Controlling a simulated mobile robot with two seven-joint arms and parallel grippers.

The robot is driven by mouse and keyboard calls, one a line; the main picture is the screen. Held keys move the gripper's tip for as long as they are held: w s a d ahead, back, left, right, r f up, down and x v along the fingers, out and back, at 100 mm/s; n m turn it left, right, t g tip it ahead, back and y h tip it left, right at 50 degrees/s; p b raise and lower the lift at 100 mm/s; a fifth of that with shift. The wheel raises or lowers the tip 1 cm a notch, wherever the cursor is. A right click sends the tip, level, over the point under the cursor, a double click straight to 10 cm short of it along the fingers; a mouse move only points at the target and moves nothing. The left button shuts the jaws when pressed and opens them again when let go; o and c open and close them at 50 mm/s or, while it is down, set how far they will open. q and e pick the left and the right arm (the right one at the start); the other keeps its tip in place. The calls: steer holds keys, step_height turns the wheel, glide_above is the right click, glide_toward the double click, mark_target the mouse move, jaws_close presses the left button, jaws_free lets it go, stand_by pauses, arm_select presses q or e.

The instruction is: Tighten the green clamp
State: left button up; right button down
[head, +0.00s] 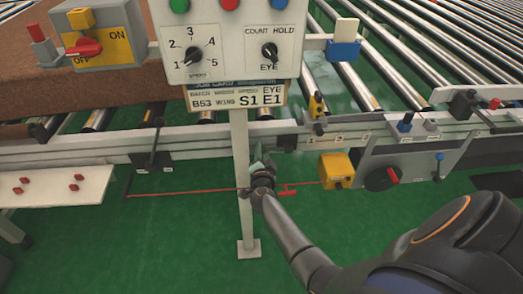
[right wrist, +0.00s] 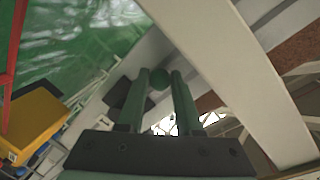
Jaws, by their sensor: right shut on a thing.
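My right gripper (head: 259,163) reaches in from the lower right, just right of the grey post and below the conveyor's side rail. In the right wrist view its two fingers (right wrist: 160,75) are closed around a dark green round knob, which I take to be the green clamp (right wrist: 160,79). The knob sits between the fingertips. The clamp's body is hidden by the gripper and shadow, and I cannot tell how tight it is. My left gripper is not in view.
The grey post (head: 243,200) stands beside my right gripper. A red cord (head: 190,193) runs low to a yellow box (head: 336,170). A control panel (head: 230,42) hangs above. Open green floor (head: 180,235) lies in front.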

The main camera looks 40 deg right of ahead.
steer(key=shift+w+r+m+p, duration=0.1)
steer(key=shift+r+m+p, duration=0.45)
steer(key=shift+r, duration=0.35)
steer(key=shift+m, duration=0.25)
steer(key=c, duration=0.6)
jaws_free()
steer(key=shift+d, duration=0.1)
steer(key=shift+s+y, duration=0.2)
steer(key=shift+y, duration=0.1)
